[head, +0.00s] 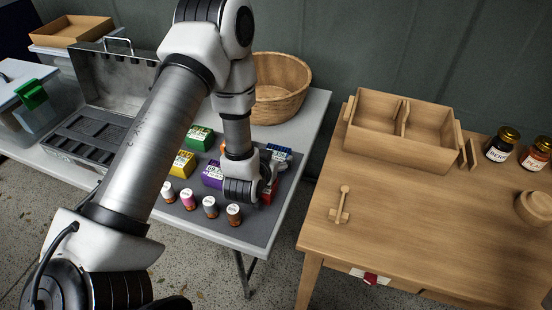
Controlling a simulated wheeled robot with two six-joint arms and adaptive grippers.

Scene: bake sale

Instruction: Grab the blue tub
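The blue tub (280,151) sits at the back right of a dark mat on the white table, and is partly hidden by my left gripper (270,172). My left arm reaches across from the left, and its gripper is low over the mat's right side, just in front of the blue tub. The fingers are small and partly hidden, so I cannot tell whether they are open or touching it. My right gripper is not in view.
On the mat (262,225) are a green box (200,137), a yellow box (183,163), a purple box (212,174), a red item (270,193) and several small jars. A basket (280,88) stands behind. A wooden table (400,235) is at right, its front middle clear.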

